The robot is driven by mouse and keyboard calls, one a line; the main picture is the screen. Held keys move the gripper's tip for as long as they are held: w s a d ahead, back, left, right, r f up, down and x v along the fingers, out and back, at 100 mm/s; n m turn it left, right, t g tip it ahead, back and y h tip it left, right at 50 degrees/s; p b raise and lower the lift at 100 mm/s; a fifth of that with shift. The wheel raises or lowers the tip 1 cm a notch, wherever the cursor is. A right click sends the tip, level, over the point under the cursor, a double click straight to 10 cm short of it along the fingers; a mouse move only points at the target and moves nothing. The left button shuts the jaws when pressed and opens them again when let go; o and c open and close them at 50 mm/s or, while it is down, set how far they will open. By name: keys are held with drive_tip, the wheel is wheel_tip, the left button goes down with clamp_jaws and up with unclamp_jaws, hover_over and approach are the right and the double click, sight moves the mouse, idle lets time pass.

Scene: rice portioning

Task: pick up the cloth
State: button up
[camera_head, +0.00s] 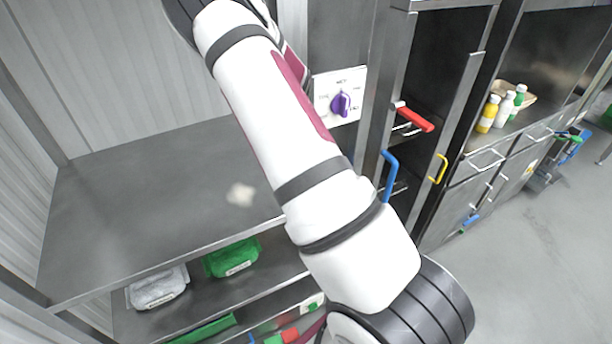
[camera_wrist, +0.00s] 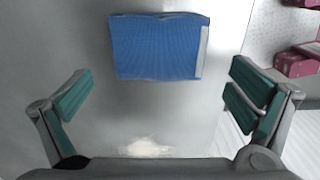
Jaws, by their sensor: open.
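The cloth (camera_wrist: 158,47) is a blue, roughly rectangular piece with a pale strip along its right edge. It lies flat on a grey metal surface in the wrist view, at the top middle. My gripper (camera_wrist: 162,75) is open, with green-padded fingers spread left and right of the cloth in the picture. Nothing is held between them, and I cannot tell how high they are above it. In the head view neither the cloth nor my gripper shows; my arm covers part of the grey worktop (camera_head: 130,200).
A small pale patch (camera_head: 241,194) marks the worktop. A white (camera_head: 158,288) and a green packet (camera_head: 232,258) sit on the shelf below. At the right are a panel with a purple knob (camera_head: 341,104), cabinet handles (camera_head: 390,175) and bottles (camera_head: 488,113). Pinkish-red objects (camera_wrist: 296,64) show at the wrist view's right.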

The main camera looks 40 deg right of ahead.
drive_tip(key=shift+f, duration=1.25)
drive_tip(key=c, duration=1)
